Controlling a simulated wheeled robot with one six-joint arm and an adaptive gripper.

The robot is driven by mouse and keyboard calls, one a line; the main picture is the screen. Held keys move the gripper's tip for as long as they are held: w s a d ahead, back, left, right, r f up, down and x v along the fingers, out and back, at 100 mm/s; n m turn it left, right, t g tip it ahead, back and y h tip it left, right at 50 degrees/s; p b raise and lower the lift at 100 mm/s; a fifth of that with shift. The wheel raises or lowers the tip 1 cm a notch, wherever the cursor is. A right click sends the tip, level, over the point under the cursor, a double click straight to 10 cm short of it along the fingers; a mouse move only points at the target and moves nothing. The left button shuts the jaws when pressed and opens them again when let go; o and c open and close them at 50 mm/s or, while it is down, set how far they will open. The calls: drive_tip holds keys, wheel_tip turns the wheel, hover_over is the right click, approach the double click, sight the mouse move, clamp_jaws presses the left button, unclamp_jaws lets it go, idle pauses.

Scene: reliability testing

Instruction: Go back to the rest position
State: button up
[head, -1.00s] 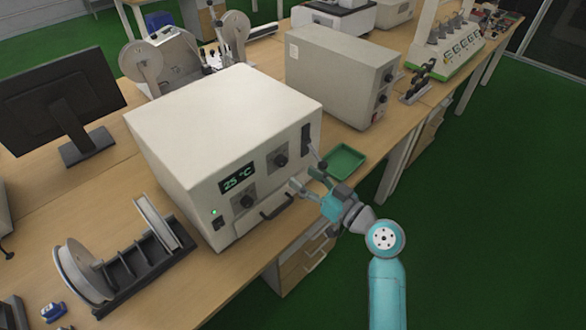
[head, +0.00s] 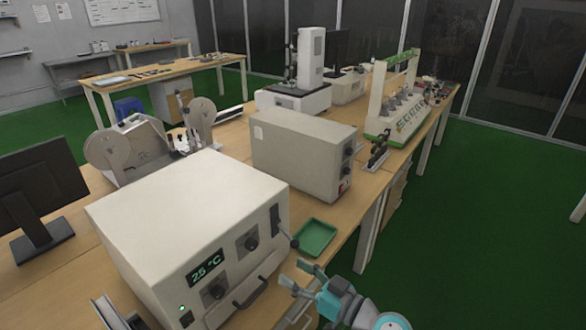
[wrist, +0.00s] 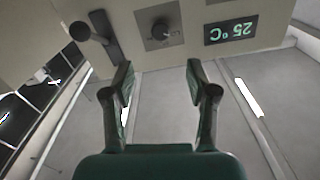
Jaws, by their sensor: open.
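My gripper (head: 300,281) is at the lower middle of the head view, in front of the white oven-like box (head: 190,220) and off the bench edge. In the wrist view, the two fingers of my gripper (wrist: 160,85) stand apart with nothing between them. The box's front shows a green "25 °C" display (head: 205,268), which appears upside down in the wrist view (wrist: 231,30). A dark lever handle (head: 279,228) is on the front's right side, and it also shows in the wrist view (wrist: 98,38). My gripper appears clear of the box front.
A green tray (head: 316,238) lies on the wooden bench right of the box. A beige instrument (head: 300,150) stands behind it. A monitor (head: 35,190) and a reel machine (head: 135,150) are at left. Green floor (head: 480,220) is open on the right.

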drive_tip(key=s+d+f+m+t+h, duration=0.2)
drive_tip(key=s+d+f+m+h, duration=0.35)
drive_tip(key=s+f, duration=0.5)
drive_tip(key=s+d+f+m+t+h, duration=0.1)
drive_tip(key=s+d+f+m+h, duration=0.2)
drive_tip(key=s, duration=0.4)
drive_tip(key=s+d+f+h, duration=0.3)
drive_tip(key=s+d+f, duration=0.15)
drive_tip(key=s, duration=0.25)
drive_tip(key=s+d+r+h, duration=0.1)
drive_tip(key=s+d+r, duration=0.1)
drive_tip(key=s+r, duration=0.3)
drive_tip(key=s+d+r+h, duration=0.1)
drive_tip(key=s+r, duration=0.4)
drive_tip(key=s, duration=0.8)
drive_tip(key=shift+d+t+h, duration=0.35)
drive_tip(key=shift+d+t, duration=0.05)
drive_tip(key=shift+d, duration=0.1)
drive_tip(key=shift+r, duration=0.1)
